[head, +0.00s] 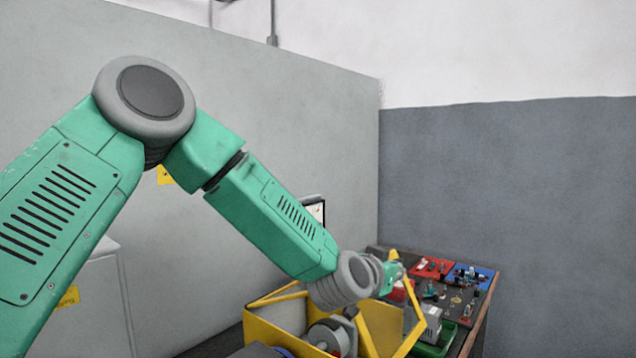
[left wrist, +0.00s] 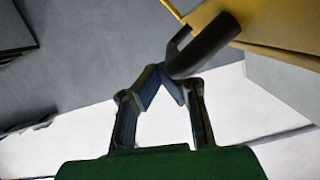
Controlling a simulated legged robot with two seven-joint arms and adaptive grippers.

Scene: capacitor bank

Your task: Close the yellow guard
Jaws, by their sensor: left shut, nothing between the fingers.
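The yellow guard (head: 384,324) stands at the lower middle of the head view, with yellow panels and slanted bars around grey machinery. It looks open at the top. My left arm reaches down over it, and my left gripper (head: 394,272) is small there, at the guard's upper edge. In the left wrist view, the fingers of my left gripper (left wrist: 165,75) are shut with their tips together. They overlap the end of a dark handle (left wrist: 205,46) on a yellow panel (left wrist: 255,22); whether they touch it I cannot tell. My right gripper is not in view.
A workbench (head: 482,318) runs behind and right of the guard. It carries a red tray (head: 432,266), a blue tray (head: 486,272), a green bin (head: 432,350) and small parts. A grey partition (head: 300,120) stands behind my arm. A grey cabinet (head: 95,310) is at the left.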

